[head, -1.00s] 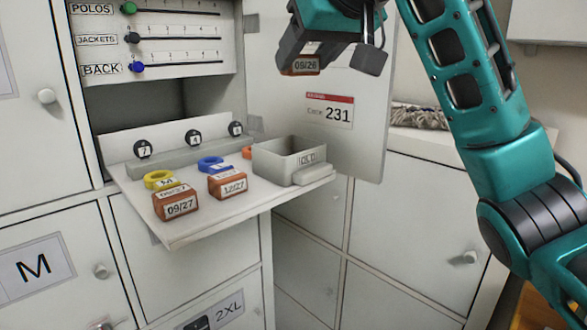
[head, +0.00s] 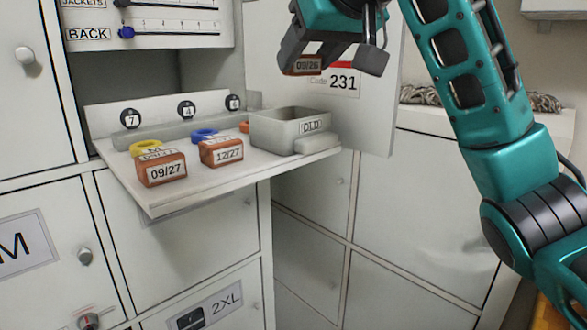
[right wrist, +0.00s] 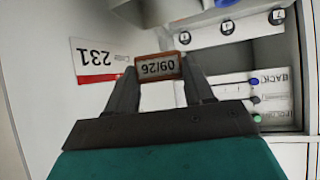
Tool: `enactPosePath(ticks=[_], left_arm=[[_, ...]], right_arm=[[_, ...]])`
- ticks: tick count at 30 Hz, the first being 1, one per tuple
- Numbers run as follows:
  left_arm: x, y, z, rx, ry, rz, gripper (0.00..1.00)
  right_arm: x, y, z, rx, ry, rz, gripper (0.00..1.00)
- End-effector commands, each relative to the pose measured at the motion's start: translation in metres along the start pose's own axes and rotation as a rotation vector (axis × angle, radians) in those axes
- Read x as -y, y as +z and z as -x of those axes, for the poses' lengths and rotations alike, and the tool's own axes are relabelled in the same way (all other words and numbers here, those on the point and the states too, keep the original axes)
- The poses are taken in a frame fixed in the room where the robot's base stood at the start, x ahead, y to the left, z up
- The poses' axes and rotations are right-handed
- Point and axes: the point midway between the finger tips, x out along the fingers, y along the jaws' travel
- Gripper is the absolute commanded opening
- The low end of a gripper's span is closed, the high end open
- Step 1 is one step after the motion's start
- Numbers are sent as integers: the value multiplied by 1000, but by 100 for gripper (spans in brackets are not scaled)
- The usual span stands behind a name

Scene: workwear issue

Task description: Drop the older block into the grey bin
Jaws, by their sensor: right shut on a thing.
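My right gripper (head: 326,56) is shut on a brown-orange block labelled 09/26 (head: 303,66). In the right wrist view the block (right wrist: 158,68) sits between the two fingertips, its label upside down. In the head view it appears above the grey bin (head: 272,134), which is marked OLD, and is apart from it. The bin stands at the right end of the fold-down shelf (head: 200,187); its floor is hidden. Two similar blocks, labelled 09/27 (head: 163,171) and 12/27 (head: 222,153), rest on the shelf to the left of the bin. My left gripper is out of view.
A yellow ring (head: 143,147) and a blue ring (head: 203,135) lie behind the blocks. Round numbered tags line the shelf's back. An open door with a 231 card (head: 343,83) stands behind my gripper. Cabinet fronts surround the shelf.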

Motion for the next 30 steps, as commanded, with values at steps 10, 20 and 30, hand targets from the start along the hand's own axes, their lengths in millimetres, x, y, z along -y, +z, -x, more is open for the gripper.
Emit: enactPosePath(ticks=[10, 20, 30], left_arm=[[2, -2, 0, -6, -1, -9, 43], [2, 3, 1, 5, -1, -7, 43], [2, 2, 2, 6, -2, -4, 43]], right_arm=[[0, 0, 0, -1, 0, 0, 64], [0, 0, 0, 0, 0, 0, 82], [0, -1, 27, -4, 0, 1, 82]])
